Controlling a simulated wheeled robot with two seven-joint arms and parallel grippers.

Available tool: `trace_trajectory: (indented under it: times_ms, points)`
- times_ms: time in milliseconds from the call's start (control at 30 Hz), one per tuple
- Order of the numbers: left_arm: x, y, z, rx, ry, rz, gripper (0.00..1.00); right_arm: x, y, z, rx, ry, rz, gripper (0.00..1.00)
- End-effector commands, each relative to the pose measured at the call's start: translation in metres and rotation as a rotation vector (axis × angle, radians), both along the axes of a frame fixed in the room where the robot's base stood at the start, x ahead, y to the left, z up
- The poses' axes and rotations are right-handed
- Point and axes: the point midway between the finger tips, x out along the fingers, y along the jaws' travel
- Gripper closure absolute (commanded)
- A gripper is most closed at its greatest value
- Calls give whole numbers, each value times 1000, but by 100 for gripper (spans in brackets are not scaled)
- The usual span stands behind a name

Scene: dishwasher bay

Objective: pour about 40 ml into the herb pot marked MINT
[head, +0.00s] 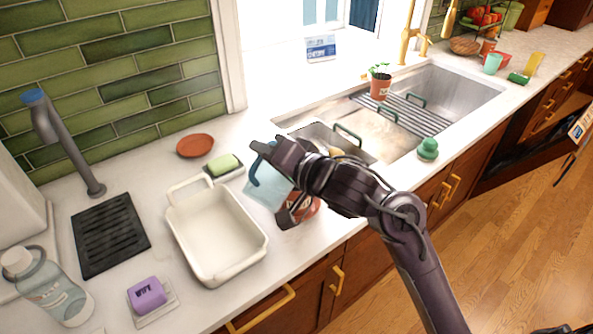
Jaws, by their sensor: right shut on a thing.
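My right gripper (275,180) comes in from the lower right and is shut on a translucent light-blue jug (264,190) with a darker blue handle. The jug is partly hidden by the gripper and hangs over the counter, right of the white basin. A reddish pot (312,208) with pale marking shows behind and below my gripper, mostly hidden; I cannot read its marking. Another terracotta pot (381,88) with a green plant stands at the back of the sink; its label is too small to read. I cannot tell whether any water is flowing. My left gripper is not in view.
A white basin (215,240) stands left of the jug. Behind it are a green sponge (223,164) and a terracotta saucer (195,145). A purple block (147,294) and a bottle (50,290) are at the front left. The sink (455,90) lies beyond, with a green stopper-like object (428,149) at its front edge.

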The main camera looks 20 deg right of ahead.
Motion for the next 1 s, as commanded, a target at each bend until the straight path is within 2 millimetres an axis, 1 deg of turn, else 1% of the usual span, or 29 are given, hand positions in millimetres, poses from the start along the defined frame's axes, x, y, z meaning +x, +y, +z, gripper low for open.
trace_trajectory:
  times_ms: [33, 200, 1000]
  points:
    - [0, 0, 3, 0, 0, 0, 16, 1, -1, 2, 13, 7, 0, 100]
    - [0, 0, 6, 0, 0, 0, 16, 3, -4, 2, 46, 29, 0, 100]
    - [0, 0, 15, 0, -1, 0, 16, 12, -17, 1, 158, 106, 0, 100]
